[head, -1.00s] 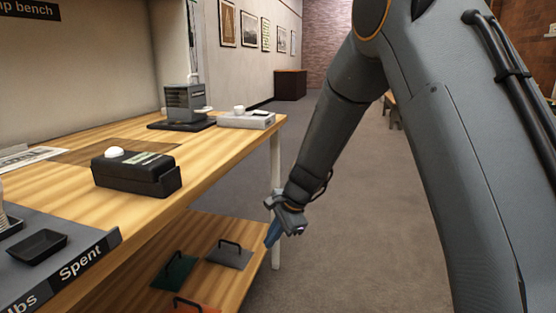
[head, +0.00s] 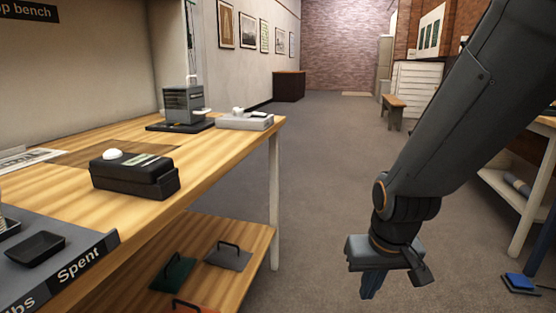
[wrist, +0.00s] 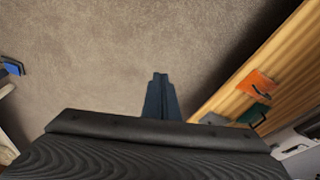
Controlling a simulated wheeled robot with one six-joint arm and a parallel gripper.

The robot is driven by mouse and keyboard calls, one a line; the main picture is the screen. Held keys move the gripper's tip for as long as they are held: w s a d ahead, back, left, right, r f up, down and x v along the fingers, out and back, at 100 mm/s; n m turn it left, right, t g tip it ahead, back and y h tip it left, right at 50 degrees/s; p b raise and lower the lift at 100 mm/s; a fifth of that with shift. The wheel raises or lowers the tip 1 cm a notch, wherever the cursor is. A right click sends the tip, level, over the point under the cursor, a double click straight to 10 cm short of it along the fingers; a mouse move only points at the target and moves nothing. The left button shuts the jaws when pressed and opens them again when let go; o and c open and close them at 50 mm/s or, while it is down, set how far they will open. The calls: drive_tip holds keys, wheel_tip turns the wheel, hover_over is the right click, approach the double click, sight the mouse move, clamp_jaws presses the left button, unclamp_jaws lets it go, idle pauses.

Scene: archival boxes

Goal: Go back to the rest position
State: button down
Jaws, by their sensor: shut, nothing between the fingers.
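My gripper (head: 370,284) hangs at the end of my arm over the carpeted aisle, to the right of the wooden bench (head: 215,160). Its fingers point down, are closed together and hold nothing. In the wrist view the shut fingers (wrist: 161,98) stand out against bare carpet.
On the bench are a black box (head: 135,175), a grey device (head: 184,104) and a black tray (head: 36,246). Its lower shelf holds green (head: 173,272), grey (head: 228,255) and orange handled plates. A blue item (head: 520,282) lies on the floor at right. The aisle carpet (head: 320,180) is clear.

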drive_tip(key=s+a+r+n+g+y, duration=0.1)
drive_tip(key=s+a+r+n, duration=0.15)
drive_tip(key=s+a, duration=0.6)
drive_tip(key=s+a+r+n+g, duration=0.15)
drive_tip(key=s+a+n, duration=0.35)
drive_tip(key=a, duration=0.7)
drive_tip(key=d+r+m+p, duration=0.4)
drive_tip(key=d+r+p, duration=0.6)
drive_tip(key=r+p, duration=0.3)
drive_tip(key=d+r+m+h+p, duration=0.1)
drive_tip(key=d+r+m+p, duration=0.2)
drive_tip(key=d+r+p, duration=0.8)
wheel_tip(320, 180, up, 2)
drive_tip(key=p, duration=0.7)
drive_tip(key=shift+s+r+m, duration=0.2)
drive_tip(key=shift+s+m, duration=0.1)
drive_tip(key=shift+m, duration=0.05)
drive_tip(key=shift+d, duration=0.1)
